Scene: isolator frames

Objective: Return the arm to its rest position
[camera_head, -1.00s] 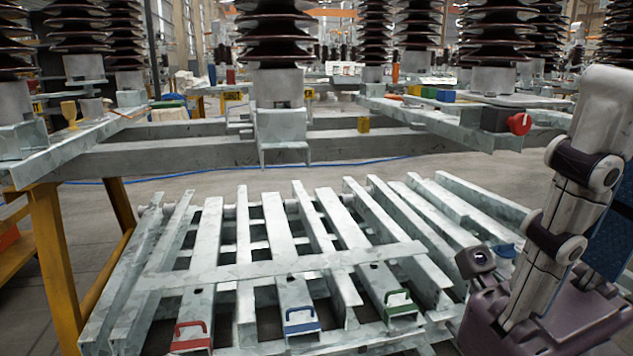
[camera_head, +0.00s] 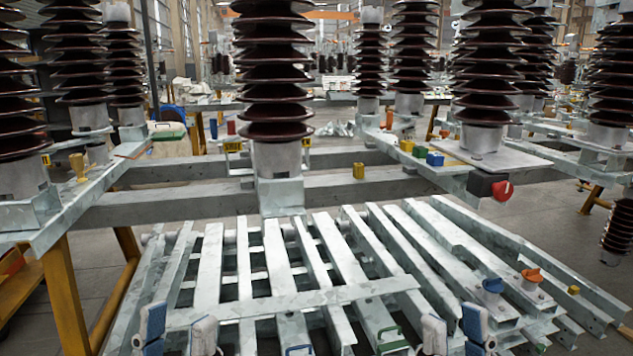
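A green handle (camera_head: 392,343) and a partly cut-off blue handle (camera_head: 299,350) are at the near edge. A blue knob (camera_head: 493,286) and orange knob (camera_head: 532,276) stand on the right bars. A red switch (camera_head: 502,190) and brown insulators (camera_head: 275,75) are behind. A yellow stand (camera_head: 63,290) is left.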

